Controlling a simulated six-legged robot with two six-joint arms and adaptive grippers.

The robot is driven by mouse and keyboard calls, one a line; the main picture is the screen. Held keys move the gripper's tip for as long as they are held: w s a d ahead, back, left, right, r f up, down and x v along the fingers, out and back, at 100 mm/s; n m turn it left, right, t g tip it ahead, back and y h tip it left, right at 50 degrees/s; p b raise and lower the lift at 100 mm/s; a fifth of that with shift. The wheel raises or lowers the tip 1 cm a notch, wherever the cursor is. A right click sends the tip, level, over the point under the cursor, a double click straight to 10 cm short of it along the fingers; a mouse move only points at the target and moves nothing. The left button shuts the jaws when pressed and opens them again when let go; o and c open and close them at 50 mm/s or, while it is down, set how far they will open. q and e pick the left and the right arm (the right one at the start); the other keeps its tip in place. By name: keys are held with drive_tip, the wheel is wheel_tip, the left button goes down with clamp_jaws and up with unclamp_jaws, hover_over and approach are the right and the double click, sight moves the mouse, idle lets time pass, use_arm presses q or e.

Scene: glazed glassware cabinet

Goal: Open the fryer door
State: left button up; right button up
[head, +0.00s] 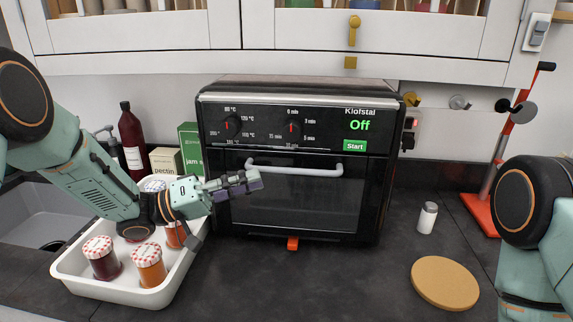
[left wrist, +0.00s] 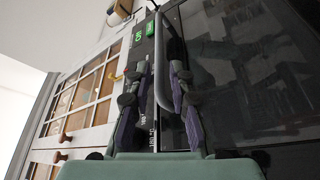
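The fryer (head: 298,160) is a black countertop oven with dials and a green "Off" display, and its glass door (head: 300,205) is shut. A pale grey bar handle (head: 300,171) runs across the top of the door. My left gripper (head: 250,182) is in front of the door's left side, near the handle's left end. In the left wrist view, the fingers of my left gripper (left wrist: 155,95) are spread apart. The handle (left wrist: 161,75) shows between them, and I cannot tell whether they touch it. My right gripper is out of view; only part of my right arm shows.
A white tray (head: 158,297) with several lidded jars stands at the left below my left arm. A dark bottle (head: 133,140) and boxes stand behind it. A round cork mat (head: 444,283) and a white shaker (head: 427,217) are at the right. The counter before the fryer is mostly clear.

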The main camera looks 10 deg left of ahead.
sight(289, 171)
use_arm(q)
drive_tip(key=x, duration=0.7)
drive_tip(key=shift+s+d+p, duration=0.2)
drive_tip(key=shift+s+p, duration=0.1)
drive_tip(key=shift+s, duration=0.05)
drive_tip(key=shift+w+d, duration=0.4)
drive_tip(key=shift+d, duration=0.4)
drive_tip(key=shift+s+a+r, duration=0.1)
drive_tip(key=shift+a, duration=0.15)
drive_tip(key=c, duration=0.3)
clamp_jaws()
